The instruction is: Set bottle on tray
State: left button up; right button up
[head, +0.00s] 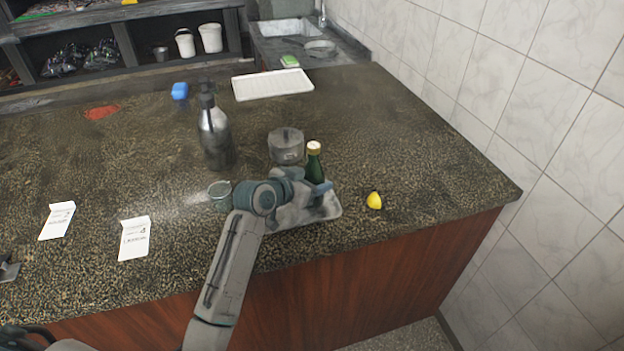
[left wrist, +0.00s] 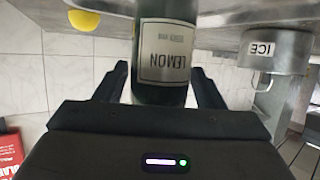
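A dark green bottle (head: 314,168) with a gold cap stands about upright near the counter's front edge. In the left wrist view the bottle (left wrist: 163,50) fills the middle and its white LEMON label shows upside down. My left gripper (head: 308,192) is in front of its lower body. My right gripper is not in view.
The right-hand counter is clear.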

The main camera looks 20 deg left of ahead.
pick_arm(q)
jog(key=shift+o, duration=0.6)
jog(key=shift+r, duration=0.1)
jog(key=b+v, duration=0.2)
jog(key=v, duration=1)
jog(key=shift+r, duration=0.1)
jog(key=shift+s, duration=0.1)
